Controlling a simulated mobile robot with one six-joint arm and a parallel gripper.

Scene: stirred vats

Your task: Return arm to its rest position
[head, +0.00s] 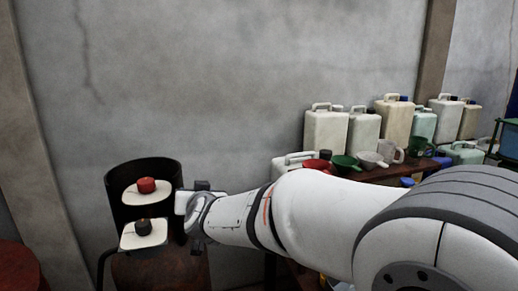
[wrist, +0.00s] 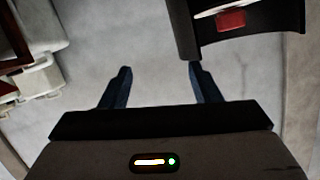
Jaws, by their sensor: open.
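My arm reaches leftward across the head view. My gripper (head: 192,212) is at its end, close to the right side of a black curved housing (head: 157,170). The wrist view shows my gripper (wrist: 159,68) with two dark fingers apart and nothing between them. In the wrist view the red button (wrist: 231,20) and part of the housing (wrist: 270,32) show at upper right. I cannot tell whether a finger touches the housing.
Several pale jerrycans (head: 326,130) stand on a reddish-brown table (head: 395,172) at right, with a green funnel (head: 344,163) and a grey mug (head: 391,152) in front. A red drum (head: 18,268) is at lower left. A concrete wall (head: 240,80) stands behind; the space above my arm is clear.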

